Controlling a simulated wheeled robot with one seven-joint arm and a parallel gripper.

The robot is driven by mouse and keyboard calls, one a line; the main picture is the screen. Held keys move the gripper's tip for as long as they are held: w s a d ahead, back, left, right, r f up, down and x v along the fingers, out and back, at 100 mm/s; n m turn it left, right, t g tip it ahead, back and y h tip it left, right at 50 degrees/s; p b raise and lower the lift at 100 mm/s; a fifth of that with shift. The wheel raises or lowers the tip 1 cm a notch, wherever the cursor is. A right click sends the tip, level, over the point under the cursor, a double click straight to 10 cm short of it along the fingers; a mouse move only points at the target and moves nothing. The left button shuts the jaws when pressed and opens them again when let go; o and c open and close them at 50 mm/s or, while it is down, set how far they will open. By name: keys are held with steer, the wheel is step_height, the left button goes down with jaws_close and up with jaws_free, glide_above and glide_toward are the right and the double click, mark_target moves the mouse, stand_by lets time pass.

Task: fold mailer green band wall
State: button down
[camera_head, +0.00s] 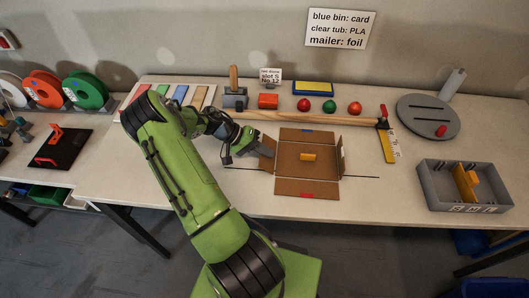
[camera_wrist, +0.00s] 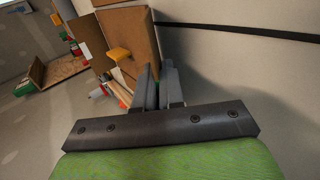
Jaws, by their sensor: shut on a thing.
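The mailer is an opened brown cardboard piece (camera_head: 300,168) on the table, with a small yellow block (camera_head: 308,157) on its middle panel. The far panel has a blue band at its edge and the near panel a red band (camera_head: 305,195). The right wall (camera_head: 341,160) stands up. The left wall (camera_head: 267,148) is raised and tilted beside my gripper (camera_head: 252,150). My gripper is shut on this left wall; its fingers show close together in the wrist view (camera_wrist: 160,85). I cannot make out a green band on the left wall. The wrist view also shows the yellow block (camera_wrist: 120,54).
A wooden-handled hammer (camera_head: 320,117) lies behind the mailer, next to a yellow square (camera_head: 388,146). A grey box (camera_head: 433,190) and a grey disc (camera_head: 427,117) are at right. Red and green balls sit at the back. Table is clear between mailer and grey box.

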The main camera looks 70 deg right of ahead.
steer(key=c, duration=1.3)
jaws_free()
